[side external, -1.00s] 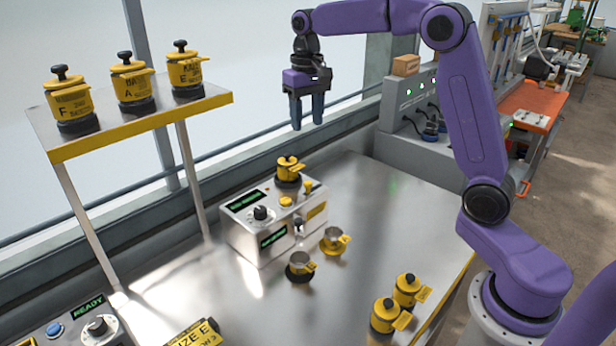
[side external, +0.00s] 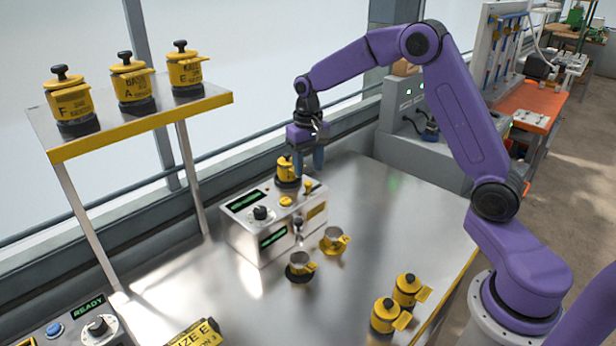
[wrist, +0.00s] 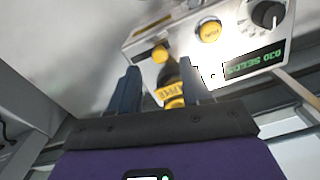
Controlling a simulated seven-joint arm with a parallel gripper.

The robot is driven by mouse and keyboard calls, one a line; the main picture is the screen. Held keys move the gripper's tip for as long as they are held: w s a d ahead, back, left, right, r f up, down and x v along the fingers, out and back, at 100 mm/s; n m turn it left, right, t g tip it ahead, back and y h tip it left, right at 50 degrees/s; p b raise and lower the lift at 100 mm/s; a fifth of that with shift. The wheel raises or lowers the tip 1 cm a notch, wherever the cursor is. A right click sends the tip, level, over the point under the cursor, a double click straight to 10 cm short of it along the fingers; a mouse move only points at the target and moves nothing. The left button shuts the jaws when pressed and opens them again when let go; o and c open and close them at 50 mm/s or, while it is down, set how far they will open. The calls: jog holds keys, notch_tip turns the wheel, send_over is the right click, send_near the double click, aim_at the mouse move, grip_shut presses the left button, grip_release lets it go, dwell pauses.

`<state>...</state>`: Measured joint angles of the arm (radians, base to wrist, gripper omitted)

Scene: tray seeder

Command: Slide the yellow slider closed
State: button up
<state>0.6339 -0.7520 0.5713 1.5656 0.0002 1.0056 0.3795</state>
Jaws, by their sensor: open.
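The metal seeder box (side external: 240,234) stands on the table with a yellow canister (side external: 285,168) on its top. The canister's yellow side tab is largely hidden by my gripper in the side view. A small yellow lever (side external: 308,187) stands at the right of the box top; in the wrist view a yellow knob (wrist: 160,53) shows there. I cannot tell which yellow part is the slider, or its position. My gripper (side external: 308,165) is open, pointing down at the canister's right side. In the wrist view the canister (wrist: 171,88) appears between the fingers; contact cannot be told.
A round yellow button (side external: 286,202) and a black dial (side external: 261,213) are on the box. Two canisters (side external: 384,317) (side external: 407,291) stand near the table's front. A shelf (side external: 150,121) holds three more at left.

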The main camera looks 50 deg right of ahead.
aim_at(308, 183)
jog(key=shift+f, duration=2.05)
